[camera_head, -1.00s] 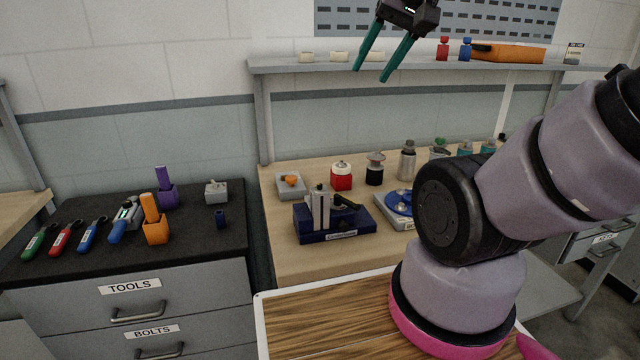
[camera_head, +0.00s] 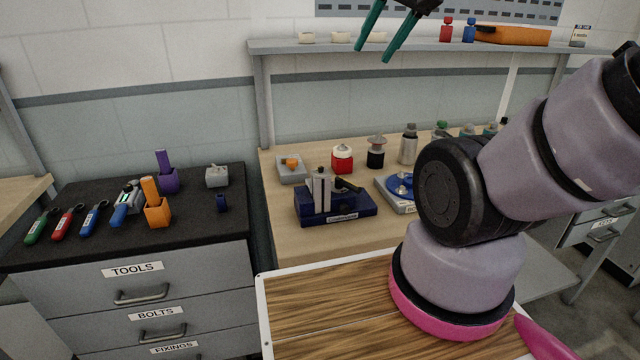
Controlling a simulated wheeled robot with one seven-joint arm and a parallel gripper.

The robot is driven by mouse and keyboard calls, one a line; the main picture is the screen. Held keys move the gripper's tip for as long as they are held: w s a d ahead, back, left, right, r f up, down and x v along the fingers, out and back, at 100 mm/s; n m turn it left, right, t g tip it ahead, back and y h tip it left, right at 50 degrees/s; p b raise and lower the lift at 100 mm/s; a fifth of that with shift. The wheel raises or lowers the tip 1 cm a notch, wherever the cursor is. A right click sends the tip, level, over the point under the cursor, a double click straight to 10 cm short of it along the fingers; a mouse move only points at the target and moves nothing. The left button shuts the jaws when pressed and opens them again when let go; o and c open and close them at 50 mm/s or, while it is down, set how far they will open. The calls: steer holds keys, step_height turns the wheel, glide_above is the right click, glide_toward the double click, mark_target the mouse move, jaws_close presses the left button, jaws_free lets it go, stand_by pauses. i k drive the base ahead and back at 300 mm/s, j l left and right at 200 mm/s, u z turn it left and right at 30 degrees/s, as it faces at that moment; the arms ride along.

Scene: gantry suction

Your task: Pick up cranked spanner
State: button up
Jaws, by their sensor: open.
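My gripper (camera_head: 374,54) hangs at the top of the view with its two teal fingers apart and nothing between them. It appears in front of the wall, well away from the tools. Several hand tools lie in a row on the black top of the left cabinet: a green-handled tool (camera_head: 38,228), a red-handled tool (camera_head: 66,224), a blue-handled tool (camera_head: 93,218) and a larger blue-and-grey tool (camera_head: 124,206). I cannot tell which of these, if any, is the cranked spanner; their heads are small and dark.
An orange holder (camera_head: 157,213) and a purple holder (camera_head: 168,181) stand beside the tools. The wooden bench (camera_head: 285,232) carries a dark blue fixture (camera_head: 340,207) and several bottles. A shelf (camera_head: 400,46) runs above it. My arm covers the right side.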

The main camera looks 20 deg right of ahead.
mark_target(37, 227)
steer(key=u, duration=1.55)
steer(key=i+j+z, duration=0.1)
steer(key=i+j, duration=0.35)
steer(key=i+j+z, duration=0.1)
steer(key=i+j, duration=0.3)
steer(key=i+j+z, duration=0.1)
steer(key=i+j, duration=0.3)
steer(key=j, duration=0.2)
steer(key=i+j+z, duration=0.1)
steer(key=i+j, duration=0.3)
steer(key=j, duration=0.15)
